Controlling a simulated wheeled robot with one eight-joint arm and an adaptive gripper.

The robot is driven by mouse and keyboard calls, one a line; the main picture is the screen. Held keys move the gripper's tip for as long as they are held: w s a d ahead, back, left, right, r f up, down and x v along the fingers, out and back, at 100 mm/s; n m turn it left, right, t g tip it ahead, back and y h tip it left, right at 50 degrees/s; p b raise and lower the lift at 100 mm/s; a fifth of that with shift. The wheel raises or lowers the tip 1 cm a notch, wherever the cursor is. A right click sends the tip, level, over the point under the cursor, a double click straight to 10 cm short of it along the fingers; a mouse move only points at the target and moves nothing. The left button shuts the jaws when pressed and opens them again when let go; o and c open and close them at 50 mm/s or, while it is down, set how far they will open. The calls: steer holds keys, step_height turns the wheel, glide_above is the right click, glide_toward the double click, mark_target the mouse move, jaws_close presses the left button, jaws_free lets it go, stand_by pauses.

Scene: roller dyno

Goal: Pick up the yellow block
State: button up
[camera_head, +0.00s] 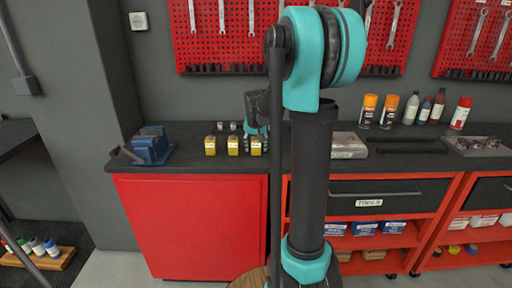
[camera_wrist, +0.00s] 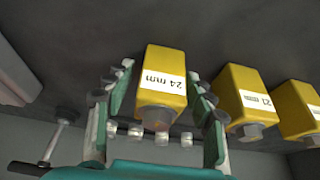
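Three yellow blocks stand in a row on the dark worktop: a left one (camera_head: 210,146), a middle one (camera_head: 233,146) and a right one (camera_head: 256,147). My gripper (camera_head: 256,128) is at the right block. In the wrist view, a yellow block (camera_wrist: 164,75) labelled 24 mm lies between the two spread fingers of my gripper (camera_wrist: 158,98). Gaps show on both sides of it, so the fingers are open around it. A second yellow block (camera_wrist: 239,92) and a third (camera_wrist: 297,108) stand to its right. My arm hides part of the worktop.
A blue vise (camera_head: 152,147) stands at the left end of the worktop (camera_head: 185,160). A metal case (camera_head: 347,146) is right of my arm. Several bottles and spray cans (camera_head: 389,110) stand at the back right. A red pegboard (camera_head: 222,45) hangs behind.

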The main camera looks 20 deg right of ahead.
jaws_close()
steer(key=shift+r, duration=0.2)
